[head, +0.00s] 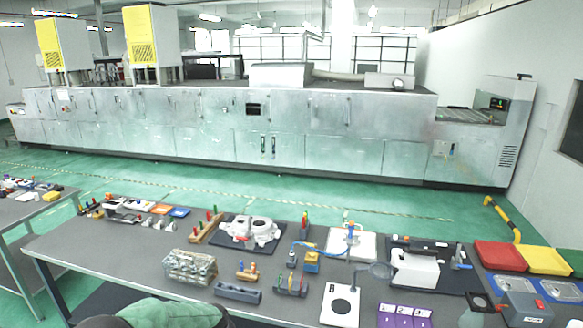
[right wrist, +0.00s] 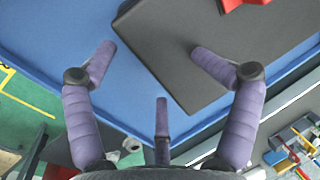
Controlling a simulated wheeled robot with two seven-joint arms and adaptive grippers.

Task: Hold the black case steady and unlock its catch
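In the right wrist view a dark, flat-topped thing with rounded corners (right wrist: 270,35) lies on a blue surface (right wrist: 60,25). It may be the black case; its far side is cut off by the picture edge. I cannot make out a catch on it. My right gripper (right wrist: 152,62) has its purple fingers spread wide, with nothing between them. One fingertip overlaps the dark thing in the picture; I cannot tell whether it touches. The others show over the blue surface. In the head view I cannot pick out the case or either gripper.
In the head view a long grey table (head: 110,245) holds castings (head: 250,231), a metal block (head: 190,267), a white device (head: 415,268), and red (head: 500,255) and yellow (head: 547,261) trays at right. A red part (right wrist: 240,3) shows above the dark thing in the wrist view.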

